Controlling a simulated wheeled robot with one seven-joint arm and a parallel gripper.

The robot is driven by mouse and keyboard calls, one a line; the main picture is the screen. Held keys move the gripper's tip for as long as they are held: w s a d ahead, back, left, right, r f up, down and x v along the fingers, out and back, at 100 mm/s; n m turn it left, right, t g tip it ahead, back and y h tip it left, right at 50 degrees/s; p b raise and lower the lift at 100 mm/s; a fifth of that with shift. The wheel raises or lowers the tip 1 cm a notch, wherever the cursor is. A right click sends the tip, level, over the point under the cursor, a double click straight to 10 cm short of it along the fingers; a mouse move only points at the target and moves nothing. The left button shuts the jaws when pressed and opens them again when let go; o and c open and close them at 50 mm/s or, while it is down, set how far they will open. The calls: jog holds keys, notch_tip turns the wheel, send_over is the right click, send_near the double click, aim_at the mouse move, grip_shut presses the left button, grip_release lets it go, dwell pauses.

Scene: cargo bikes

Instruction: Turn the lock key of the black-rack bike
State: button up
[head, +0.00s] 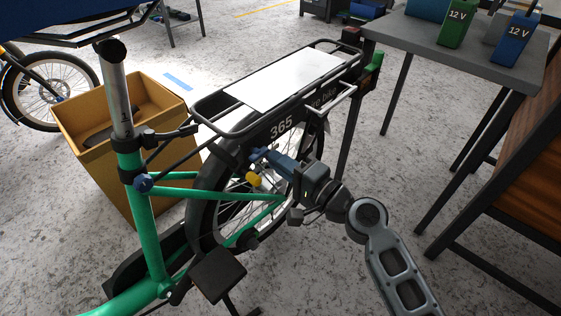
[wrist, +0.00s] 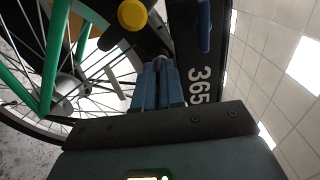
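The black-rack bike has a green frame (head: 150,235) and a black rear rack (head: 232,130) with a white panel on top. A dark battery marked 365 (head: 283,127) sits under the rack; its side also shows in the wrist view (wrist: 190,115). My gripper (head: 262,155) reaches the front end of the battery from the right. In the wrist view its blue fingers (wrist: 159,68) are close together, with a small purplish piece, seemingly the lock key (wrist: 160,61), between their tips. The fingers hide most of it, and its turn angle cannot be read.
A yellow knob (head: 253,180) is just below my fingertips. The rear wheel (head: 222,215) and a wooden bin (head: 85,135) are close. A grey table (head: 440,45) with battery packs stands right.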

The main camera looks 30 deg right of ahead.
jog(key=o, duration=0.4)
jog(key=shift+w, duration=0.1)
jog(key=shift+o, duration=0.2)
jog(key=v, duration=0.8)
